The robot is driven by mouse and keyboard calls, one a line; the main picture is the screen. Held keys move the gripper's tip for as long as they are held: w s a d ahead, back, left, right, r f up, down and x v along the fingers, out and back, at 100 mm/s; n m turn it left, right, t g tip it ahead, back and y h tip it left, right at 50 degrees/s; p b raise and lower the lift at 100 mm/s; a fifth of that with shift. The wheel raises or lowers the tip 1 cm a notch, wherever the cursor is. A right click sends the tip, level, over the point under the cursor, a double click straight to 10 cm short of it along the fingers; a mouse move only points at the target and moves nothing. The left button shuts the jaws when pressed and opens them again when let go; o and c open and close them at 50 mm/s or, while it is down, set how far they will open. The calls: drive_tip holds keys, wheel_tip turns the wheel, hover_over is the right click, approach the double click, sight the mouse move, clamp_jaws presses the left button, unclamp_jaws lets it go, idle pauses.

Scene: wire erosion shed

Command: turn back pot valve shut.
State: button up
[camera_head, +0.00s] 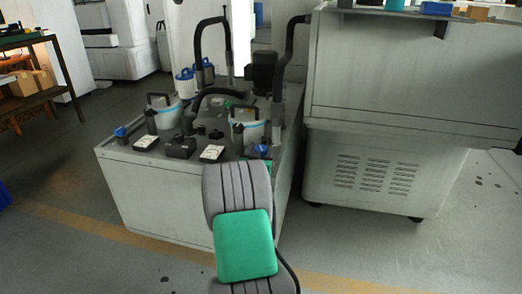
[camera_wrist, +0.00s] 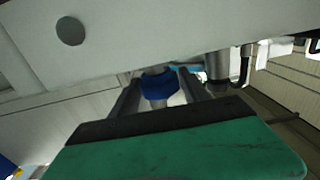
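A pale grey cabinet unit (camera_head: 160,195) carries white pots with black handles, one at left (camera_head: 162,112) and one at right (camera_head: 247,128). A blue valve handle (camera_head: 120,132) is at its left front corner, and another blue handle (camera_head: 260,150) shows beside the right pot, just above my arm. In the head view my gripper is hidden behind my grey and green arm. In the wrist view my gripper (camera_wrist: 160,78) has its dark fingers on either side of a blue valve handle (camera_wrist: 159,88). Whether the fingers press on it is unclear.
Black hoses (camera_head: 212,35) rise and loop over the unit's top. A large grey machine (camera_head: 400,85) stands close on the right. A shelf table with boxes (camera_head: 40,95) is at left. The floor in front is clear.

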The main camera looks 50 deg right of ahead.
drive_tip(key=c, duration=1)
drive_tip(key=shift+f+b, duration=0.2)
drive_tip(key=shift+b, duration=0.55)
drive_tip(key=shift+f+m+g+b, duration=0.15)
drive_tip(key=shift+m+g+b, duration=0.2)
drive_tip(key=shift+b, duration=0.25)
drive_tip(key=m+g+b, duration=0.1)
drive_tip(key=b, duration=0.1)
drive_tip(key=g+h+b, duration=0.1)
drive_tip(key=b, duration=0.1)
drive_tip(key=shift+w+f+m+g+b, duration=0.1)
drive_tip(key=shift+f+m+g+b, duration=0.05)
drive_tip(key=shift+m+g+b, duration=0.2)
drive_tip(key=m+g+b, duration=0.2)
drive_tip(key=g, duration=0.1)
drive_tip(key=shift+r+h, duration=0.2)
drive_tip(key=shift+h, duration=0.2)
drive_tip(key=shift+r+m+g+b, duration=0.2)
drive_tip(key=shift+m+g+b, duration=0.5)
drive_tip(key=shift+g, duration=0.6)
drive_tip(key=shift+r, duration=0.1)
